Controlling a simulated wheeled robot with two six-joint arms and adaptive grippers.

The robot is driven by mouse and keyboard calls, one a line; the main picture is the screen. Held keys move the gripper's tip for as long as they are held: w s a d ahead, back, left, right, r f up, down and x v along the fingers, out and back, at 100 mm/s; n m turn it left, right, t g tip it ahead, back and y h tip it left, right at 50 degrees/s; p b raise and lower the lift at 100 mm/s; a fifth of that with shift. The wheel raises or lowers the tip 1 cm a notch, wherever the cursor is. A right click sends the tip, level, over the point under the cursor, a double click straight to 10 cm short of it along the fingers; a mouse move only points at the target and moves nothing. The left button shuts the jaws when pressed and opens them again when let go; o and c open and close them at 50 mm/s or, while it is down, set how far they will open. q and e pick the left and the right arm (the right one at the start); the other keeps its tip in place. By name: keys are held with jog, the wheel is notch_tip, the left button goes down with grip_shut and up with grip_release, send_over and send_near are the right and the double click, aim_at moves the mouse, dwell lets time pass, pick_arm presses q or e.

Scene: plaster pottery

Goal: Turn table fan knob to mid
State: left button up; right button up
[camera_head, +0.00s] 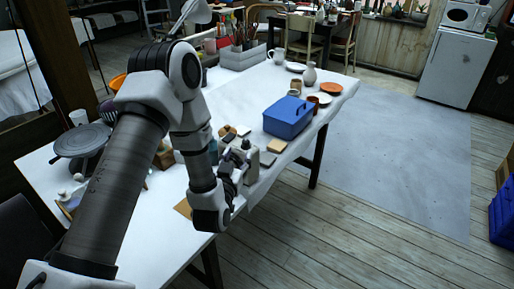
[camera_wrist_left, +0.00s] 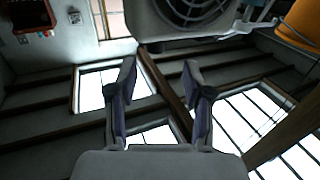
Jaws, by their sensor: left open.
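A pale box-shaped body with a dark round grille, which looks like the table fan (camera_wrist_left: 192,12), fills the top middle of the left wrist view, cut off by the frame edge. In the head view a small light grey body (camera_head: 250,163), probably the same fan, stands on the table partly behind my gripper. I cannot pick out its knob in either view. My left gripper (camera_wrist_left: 160,76) is open and empty, its two fingers spread below the fan in the wrist view. In the head view the left gripper (camera_head: 232,176) is beside the grey body; contact cannot be told.
A blue box (camera_head: 288,118) stands behind the fan on the white table (camera_head: 238,97). Small tan and dark blocks (camera_head: 268,159) lie around the fan. A dark round wheel (camera_head: 82,140) is at the table's left.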

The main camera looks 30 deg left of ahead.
aim_at(246, 144)
pick_arm(q)
jog(key=x, duration=0.4)
jog(key=p+x, duration=0.1)
jog(key=x, duration=0.1)
jog(key=shift+w+d, duration=0.35)
jog(key=shift+w, duration=0.05)
jog(key=shift+w+a, duration=0.2)
jog(key=shift+a, duration=0.15)
jog(key=shift+d, duration=0.1)
jog(key=shift+c, duration=0.3)
grip_shut()
